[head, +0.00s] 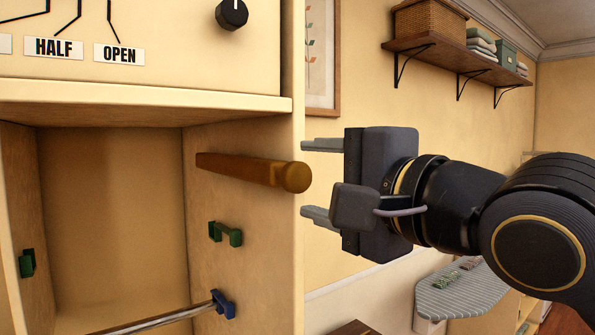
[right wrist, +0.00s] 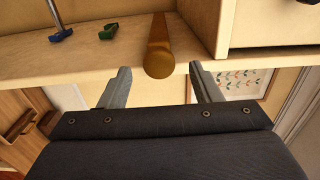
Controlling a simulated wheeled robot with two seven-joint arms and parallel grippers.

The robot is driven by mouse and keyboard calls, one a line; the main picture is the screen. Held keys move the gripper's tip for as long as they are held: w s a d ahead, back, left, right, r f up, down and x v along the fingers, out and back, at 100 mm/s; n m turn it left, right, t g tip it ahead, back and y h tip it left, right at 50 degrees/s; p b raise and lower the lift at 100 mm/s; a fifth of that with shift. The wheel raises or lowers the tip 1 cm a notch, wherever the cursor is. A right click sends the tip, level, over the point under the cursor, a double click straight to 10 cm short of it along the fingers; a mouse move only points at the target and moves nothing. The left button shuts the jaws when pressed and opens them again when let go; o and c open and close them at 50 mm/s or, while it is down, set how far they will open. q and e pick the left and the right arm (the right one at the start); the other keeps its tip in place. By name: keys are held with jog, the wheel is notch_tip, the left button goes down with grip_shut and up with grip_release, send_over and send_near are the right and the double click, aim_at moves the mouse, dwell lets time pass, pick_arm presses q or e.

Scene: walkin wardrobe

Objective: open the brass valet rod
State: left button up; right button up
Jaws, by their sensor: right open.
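The brass valet rod (head: 250,171) sticks out from the inner right side wall of the open wardrobe compartment in the head view, with a round knob at its end. In the right wrist view the rod (right wrist: 158,50) points toward me, its knob in front of the space between my fingers. My right gripper (head: 305,180) is open and empty, just to the right of the knob, its fingers above and below the knob's height. The gripper (right wrist: 160,80) also shows open in the right wrist view, apart from the rod. My left gripper is not in view.
Green brackets (head: 226,234) and a blue bracket (head: 222,304) holding a metal rail (head: 160,322) sit below the rod. A panel with a black knob (head: 232,14) and labels is above. An ironing board (head: 470,288) stands lower right. A wall shelf (head: 440,45) hangs behind.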

aim_at(302, 179)
jog(key=shift+p+x, duration=0.55)
jog(key=shift+x, duration=1.8)
jog(key=shift+d, duration=0.1)
jog(key=shift+c, duration=0.5)
grip_shut()
jog(key=shift+f, duration=0.1)
